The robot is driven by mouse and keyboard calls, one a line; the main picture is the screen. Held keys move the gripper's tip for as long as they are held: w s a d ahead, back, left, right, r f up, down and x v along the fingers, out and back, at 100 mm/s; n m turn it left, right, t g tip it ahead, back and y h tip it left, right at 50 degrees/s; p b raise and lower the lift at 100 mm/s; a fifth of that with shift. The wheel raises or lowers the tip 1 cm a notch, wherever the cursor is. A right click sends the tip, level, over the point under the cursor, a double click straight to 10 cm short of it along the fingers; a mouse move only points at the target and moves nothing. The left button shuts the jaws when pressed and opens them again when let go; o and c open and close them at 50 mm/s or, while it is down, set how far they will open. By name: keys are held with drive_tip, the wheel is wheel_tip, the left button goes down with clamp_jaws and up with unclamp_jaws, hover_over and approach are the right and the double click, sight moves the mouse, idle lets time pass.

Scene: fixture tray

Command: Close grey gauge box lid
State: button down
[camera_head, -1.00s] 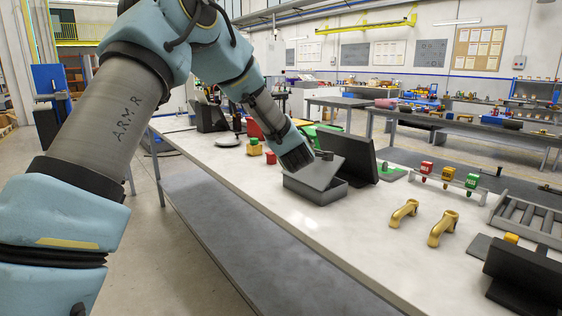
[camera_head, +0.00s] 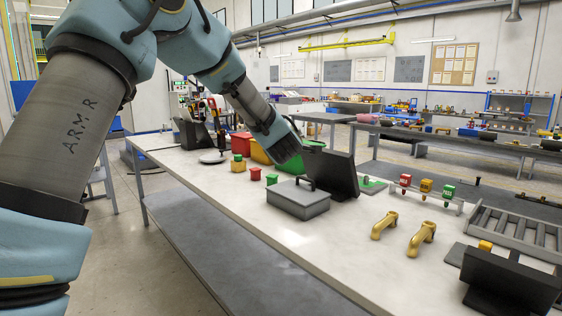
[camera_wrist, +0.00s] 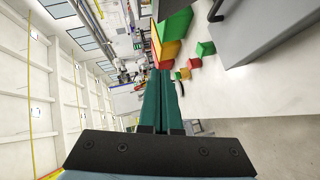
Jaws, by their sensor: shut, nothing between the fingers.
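The grey gauge box (camera_head: 298,205) stands on the white table in the head view, and its lid (camera_head: 297,193) lies flat on top, looking closed. A dark handle shows on the lid. Part of the box also shows large at the upper right of the wrist view (camera_wrist: 255,30). My gripper (camera_head: 287,152) is above and just behind the box, apart from the lid. In the wrist view its green fingers (camera_wrist: 161,100) are together with nothing between them.
A dark screen (camera_head: 330,172) stands right behind the box. Red, yellow and green bins (camera_head: 262,152) and small coloured blocks (camera_head: 255,173) are to the left. Two gold handles (camera_head: 422,239) lie to the right. The table front (camera_head: 270,235) is clear.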

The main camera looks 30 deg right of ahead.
drive_tip(key=s+r, duration=0.4)
drive_tip(key=shift+a+b, duration=0.1)
drive_tip(key=shift+b, duration=0.25)
drive_tip(key=w+a+f+m+g+y, duration=0.15)
drive_tip(key=a+f, duration=0.25)
drive_tip(key=a, duration=0.5)
drive_tip(key=a+f+m+g+y, duration=0.1)
drive_tip(key=a+f+m+g, duration=0.2)
drive_tip(key=a, duration=0.6)
drive_tip(key=a+f+m+g+y, duration=0.1)
drive_tip(key=a+f+m, duration=0.2)
drive_tip(key=a+f, duration=0.45)
drive_tip(key=s+a+f+g+y, duration=0.1)
drive_tip(key=s+a+f+g, duration=0.1)
drive_tip(key=s+a, duration=0.3)
drive_tip(key=s+a+f+m+g+y, duration=0.1)
drive_tip(key=s+a, duration=0.4)
drive_tip(key=a, duration=0.7)
drive_tip(key=s+a+f+m+g+y, duration=0.1)
drive_tip(key=s+a+f+g+y, duration=0.1)
drive_tip(key=s+a, duration=0.3)
drive_tip(key=a+f+g, duration=0.1)
drive_tip(key=a, duration=0.2)
drive_tip(key=shift+s+a+f+y, duration=0.25)
drive_tip(key=shift+s+y, duration=0.1)
drive_tip(key=shift+s, duration=0.05)
